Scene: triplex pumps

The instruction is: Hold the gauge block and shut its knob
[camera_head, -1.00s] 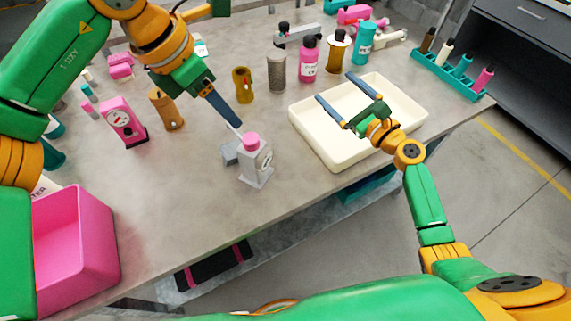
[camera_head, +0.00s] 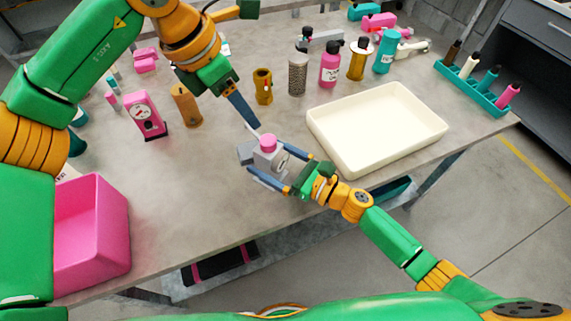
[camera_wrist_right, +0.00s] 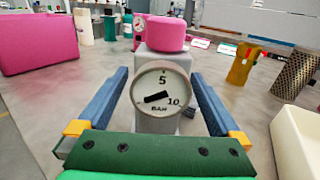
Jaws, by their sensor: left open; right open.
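The gauge block (camera_head: 272,160) is a grey block with a round dial and a pink knob (camera_head: 268,143) on top, upright on the table. In the right wrist view the dial (camera_wrist_right: 160,96) faces me, with the pink knob (camera_wrist_right: 165,33) above it. My right gripper (camera_head: 280,170) is open, its blue fingers on either side of the block; I cannot tell whether they touch it. The fingers also show around the block in the right wrist view (camera_wrist_right: 160,100). My left gripper (camera_head: 254,124) is open, its fingertips just above and behind the knob, apart from it.
A cream tray (camera_head: 425,128) lies to the right and a pink bin (camera_head: 110,255) stands at the left front. A pink gauge block (camera_head: 146,115) and an orange-brown cylinder (camera_head: 186,104) stand behind left. Several bottles, including a pink one (camera_head: 330,65), stand at the back.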

